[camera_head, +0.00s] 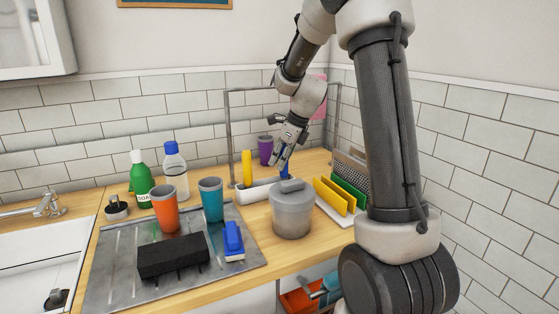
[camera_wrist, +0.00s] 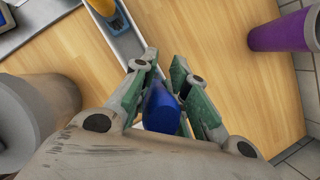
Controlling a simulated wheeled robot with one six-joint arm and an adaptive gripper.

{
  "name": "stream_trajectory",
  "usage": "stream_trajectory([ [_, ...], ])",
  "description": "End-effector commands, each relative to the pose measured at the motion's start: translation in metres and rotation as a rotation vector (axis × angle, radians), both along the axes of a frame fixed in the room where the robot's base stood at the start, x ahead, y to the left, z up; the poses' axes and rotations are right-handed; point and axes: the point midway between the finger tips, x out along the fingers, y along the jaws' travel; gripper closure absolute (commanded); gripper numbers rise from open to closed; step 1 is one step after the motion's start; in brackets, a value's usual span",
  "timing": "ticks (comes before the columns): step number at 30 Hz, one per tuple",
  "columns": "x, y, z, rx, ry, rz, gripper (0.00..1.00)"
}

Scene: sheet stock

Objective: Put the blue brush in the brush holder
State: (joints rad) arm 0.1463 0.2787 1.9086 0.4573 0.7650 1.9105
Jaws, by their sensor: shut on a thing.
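My gripper (camera_head: 281,158) is shut on a blue brush, whose handle (camera_head: 285,173) shows just below the fingertips. In the wrist view the blue brush (camera_wrist: 161,108) stands between the two fingers (camera_wrist: 165,95). The brush holder is a long white trough (camera_head: 256,191) on the counter, with a yellow brush (camera_head: 247,168) upright at its left end. In the wrist view the holder (camera_wrist: 127,46) runs up from the fingers, with the yellow brush (camera_wrist: 106,8) at its far end. The held brush is near the holder's right end. Its lower end is hidden, so I cannot tell whether it is inside.
A grey lidded canister (camera_head: 292,214) stands close in front of the holder. A purple cup (camera_head: 265,150) is behind. Yellow and green boards in a rack (camera_head: 338,218) are at right. A metal tray (camera_head: 118,258) holds cups, a black block and a blue-and-white item (camera_head: 233,240).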

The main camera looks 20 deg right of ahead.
Motion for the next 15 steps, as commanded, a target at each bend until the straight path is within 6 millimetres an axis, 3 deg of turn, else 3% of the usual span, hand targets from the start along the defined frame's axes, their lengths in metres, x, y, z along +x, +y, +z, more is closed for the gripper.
stream_trajectory([
  [2,0.0000,0.0000,-0.0022,0.001,0.001,0.000,1.00],
  [3,0.0001,-0.0001,-0.0024,0.000,0.000,0.000,0.81],
  [6,0.0001,-0.0001,-0.0022,0.000,0.000,0.000,0.63],
  [15,0.0001,0.0000,-0.0014,0.000,0.000,0.000,0.63],
])
